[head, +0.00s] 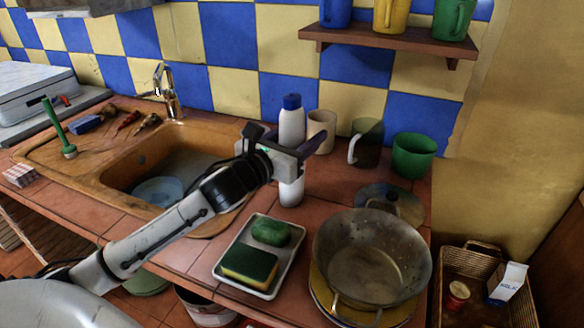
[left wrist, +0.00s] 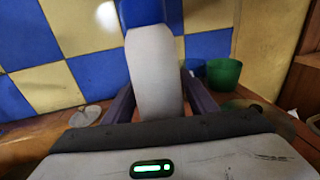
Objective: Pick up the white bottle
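The white bottle (head: 291,125) with a blue cap stands upright on the tiled counter, right of the sink. My left gripper (head: 308,148) is at its middle, with part of the bottle hidden behind the gripper. In the left wrist view the bottle (left wrist: 155,75) rises between the two fingers (left wrist: 157,95), one on each side. The fingers look spread around it; whether they touch it is hard to tell. My right gripper is not in view.
A beige cup (head: 322,129), a dark mug (head: 366,142) and a green cup (head: 414,155) stand behind and right of the bottle. A tray (head: 231,273) with sponges and a large metal pan (head: 372,255) are in front. The sink (head: 120,178) is left.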

